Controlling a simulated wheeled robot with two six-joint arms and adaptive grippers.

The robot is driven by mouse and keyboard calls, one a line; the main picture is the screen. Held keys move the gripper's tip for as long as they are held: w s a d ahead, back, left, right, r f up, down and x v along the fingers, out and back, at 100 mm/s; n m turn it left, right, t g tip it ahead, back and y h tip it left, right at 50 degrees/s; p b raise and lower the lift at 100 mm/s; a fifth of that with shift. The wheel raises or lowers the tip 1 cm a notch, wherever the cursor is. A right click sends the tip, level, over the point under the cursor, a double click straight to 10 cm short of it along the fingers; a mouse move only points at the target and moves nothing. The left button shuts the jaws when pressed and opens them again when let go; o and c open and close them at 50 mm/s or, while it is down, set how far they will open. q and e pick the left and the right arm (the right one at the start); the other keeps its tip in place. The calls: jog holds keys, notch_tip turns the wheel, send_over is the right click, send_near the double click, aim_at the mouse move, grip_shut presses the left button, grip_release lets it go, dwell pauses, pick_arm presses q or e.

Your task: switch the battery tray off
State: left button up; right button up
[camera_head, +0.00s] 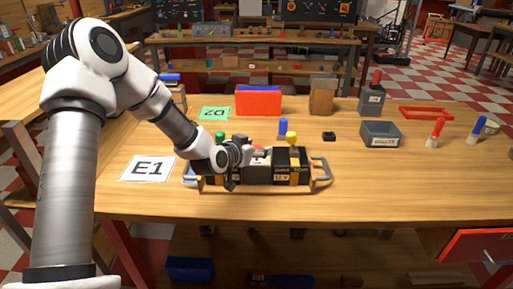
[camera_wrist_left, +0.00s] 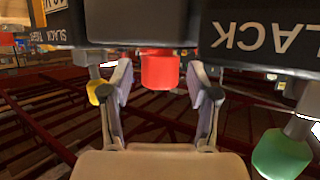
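The battery tray (camera_head: 215,187) is a low wooden tray with a grey handle at each end, standing near the front of the workbench. Black batteries (camera_head: 286,166) sit in it. A red switch piece (camera_head: 259,149) shows at its middle, partly hidden by my left gripper (camera_head: 250,153). In the left wrist view the red switch piece (camera_wrist_left: 160,70) lies between the two spread fingers of the left gripper (camera_wrist_left: 163,80). I see gaps beside it and no clear contact. My right gripper is not in view.
Green (camera_head: 220,137) and yellow (camera_head: 291,138) knobs rise from the tray. An E1 card (camera_head: 148,168) lies left of it. Behind stand a red and blue bin (camera_head: 258,102), a wooden block (camera_head: 322,98) and a grey waste box (camera_head: 381,136). The bench front right is clear.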

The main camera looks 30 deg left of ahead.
pick_arm(q)
jog(key=v, duration=1.2)
dwell(0.3)
